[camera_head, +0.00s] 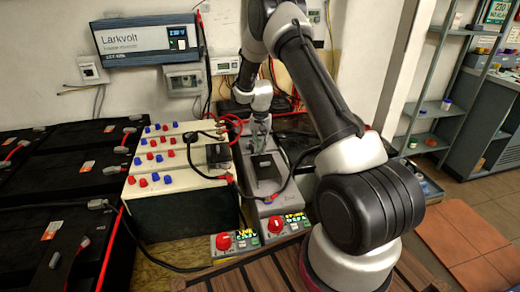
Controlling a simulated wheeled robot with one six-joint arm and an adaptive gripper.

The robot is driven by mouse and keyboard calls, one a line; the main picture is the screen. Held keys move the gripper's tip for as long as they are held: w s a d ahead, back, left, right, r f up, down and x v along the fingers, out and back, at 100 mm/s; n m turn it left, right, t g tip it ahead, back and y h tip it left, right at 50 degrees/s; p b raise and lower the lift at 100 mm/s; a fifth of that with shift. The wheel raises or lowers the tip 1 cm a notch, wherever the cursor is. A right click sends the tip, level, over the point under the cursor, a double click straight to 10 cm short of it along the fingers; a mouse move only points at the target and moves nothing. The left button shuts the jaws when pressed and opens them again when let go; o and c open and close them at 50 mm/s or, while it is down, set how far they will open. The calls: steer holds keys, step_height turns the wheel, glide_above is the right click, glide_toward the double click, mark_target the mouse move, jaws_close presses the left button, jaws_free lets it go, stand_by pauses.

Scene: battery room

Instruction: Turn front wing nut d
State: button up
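My arm reaches up and over from the lower right, and its wrist comes down behind the battery tops. My gripper (259,128) is small in the picture, pointing down over the far part of a grey tray-like unit (250,165). Whether its fingers are open or shut is too small to tell. I cannot make out a wing nut or a letter d. To the left of the gripper stands a block of batteries with cream tops (170,164) and dark sides, carrying red and blue caps, with black and red cables clamped at its right end.
Two boxes with red knobs (222,241) (275,225) stand in front. Large black batteries (60,200) fill the left. A Larkvolt unit (146,38) hangs on the wall. Loose cables (283,180) cross beside the grey unit. Shelves (430,105) stand at the right, with open floor before them.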

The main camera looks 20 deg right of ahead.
steer(key=shift+f, duration=0.9)
jaws_close()
steer(key=shift+d, duration=0.1)
steer(key=m, duration=0.6)
steer(key=shift+s+m, duration=0.15)
steer(key=shift+m, duration=0.15)
steer(key=m, duration=0.6)
steer(key=shift+s+m, duration=0.1)
steer(key=shift+m, duration=0.2)
